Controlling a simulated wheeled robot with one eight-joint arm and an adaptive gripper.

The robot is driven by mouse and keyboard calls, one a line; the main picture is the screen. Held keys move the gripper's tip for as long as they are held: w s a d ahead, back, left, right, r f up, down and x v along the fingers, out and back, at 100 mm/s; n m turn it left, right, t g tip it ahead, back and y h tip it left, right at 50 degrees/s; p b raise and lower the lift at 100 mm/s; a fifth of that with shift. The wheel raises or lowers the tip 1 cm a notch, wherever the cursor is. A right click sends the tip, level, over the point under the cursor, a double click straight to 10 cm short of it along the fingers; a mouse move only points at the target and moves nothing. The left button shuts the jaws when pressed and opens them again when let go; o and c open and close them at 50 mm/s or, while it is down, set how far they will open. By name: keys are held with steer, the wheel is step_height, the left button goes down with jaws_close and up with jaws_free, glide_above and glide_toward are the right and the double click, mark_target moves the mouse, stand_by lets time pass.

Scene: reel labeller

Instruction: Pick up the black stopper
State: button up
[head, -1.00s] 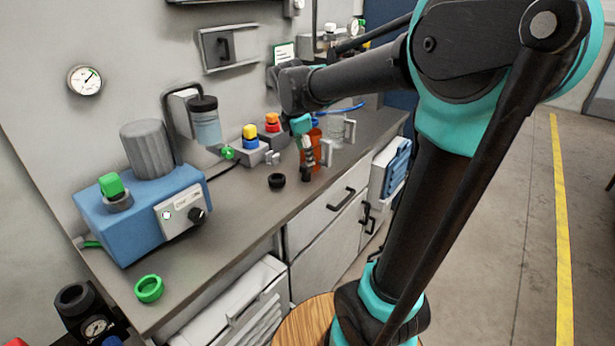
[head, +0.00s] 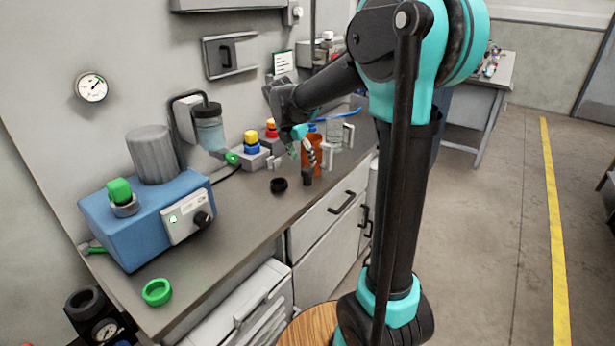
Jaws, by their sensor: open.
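A small black ring-like piece (head: 279,185), the one that looks most like the black stopper, lies on the grey bench top (head: 236,213) near its front edge. My gripper (head: 304,168) is open and points down over the bench, just right of the black piece and apart from it. Its fingers are small and dark here, and one reaches close to the bench top. An orange-red container (head: 316,158) stands right behind the fingers and is partly hidden by them. I see nothing held in the gripper.
A blue machine (head: 140,228) with a green button fills the bench's left part. A green ring (head: 157,291) lies at the front left. Blocks with yellow (head: 250,137) and red (head: 271,128) tops stand behind the black piece. A clear bottle (head: 334,132) stands farther back.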

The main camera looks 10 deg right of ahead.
mark_target(307, 169)
steer(key=shift+x, duration=3.5)
steer(key=shift+d, duration=0.1)
steer(key=c, duration=1.2)
steer(key=shift+c, duration=0.2)
steer(key=shift+r, duration=0.15)
